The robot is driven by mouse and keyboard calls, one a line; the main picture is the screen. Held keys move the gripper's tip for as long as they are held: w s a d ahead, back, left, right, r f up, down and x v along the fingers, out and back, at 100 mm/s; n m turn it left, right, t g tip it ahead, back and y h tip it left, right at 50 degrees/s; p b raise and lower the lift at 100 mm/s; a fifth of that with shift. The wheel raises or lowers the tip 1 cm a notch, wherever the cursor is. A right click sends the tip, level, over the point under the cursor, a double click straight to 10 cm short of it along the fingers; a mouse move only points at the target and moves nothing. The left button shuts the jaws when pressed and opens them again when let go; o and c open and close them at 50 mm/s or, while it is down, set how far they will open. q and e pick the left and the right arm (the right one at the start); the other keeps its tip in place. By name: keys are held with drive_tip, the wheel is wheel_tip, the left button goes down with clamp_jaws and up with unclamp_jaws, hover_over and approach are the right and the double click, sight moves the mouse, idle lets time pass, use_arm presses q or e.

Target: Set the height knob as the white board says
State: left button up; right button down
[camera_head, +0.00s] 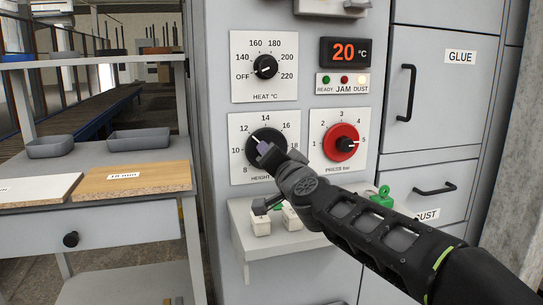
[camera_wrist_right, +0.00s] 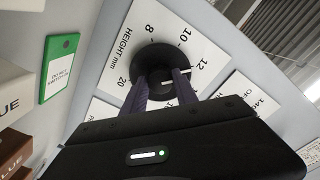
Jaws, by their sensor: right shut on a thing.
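The black height knob (camera_head: 257,138) sits on its white dial plate (camera_head: 237,170), marked from 8 upward, on the grey machine front. My right gripper (camera_head: 268,152) is shut on this knob; its two fingers straddle it in the wrist view (camera_wrist_right: 160,88). The knob (camera_wrist_right: 150,58) shows a white line pointing close to 12 there. The white board (camera_head: 35,191) lies at the left edge of the shelf table; its label is cut off by the picture edge. Beside it lies a tan wooden board (camera_head: 135,186) with a mm label. My left gripper is out of view.
Above is the heat knob (camera_head: 265,66); to the right is the red pressure knob (camera_head: 341,142). A display (camera_head: 345,52) reads 20 °C, and the DUST lamp is lit. Grey trays (camera_head: 138,140) stand behind the boards.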

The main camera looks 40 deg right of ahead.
drive_tip(key=c, duration=0.9)
unclamp_jaws()
drive_tip(key=shift+c, duration=0.2)
drive_tip(key=p+v, duration=0.1)
drive_tip(key=v, duration=0.6)
drive_tip(key=shift+s+a+p, duration=0.15)
drive_tip(key=shift+s+p, duration=0.2)
drive_tip(key=shift+s, duration=0.05)
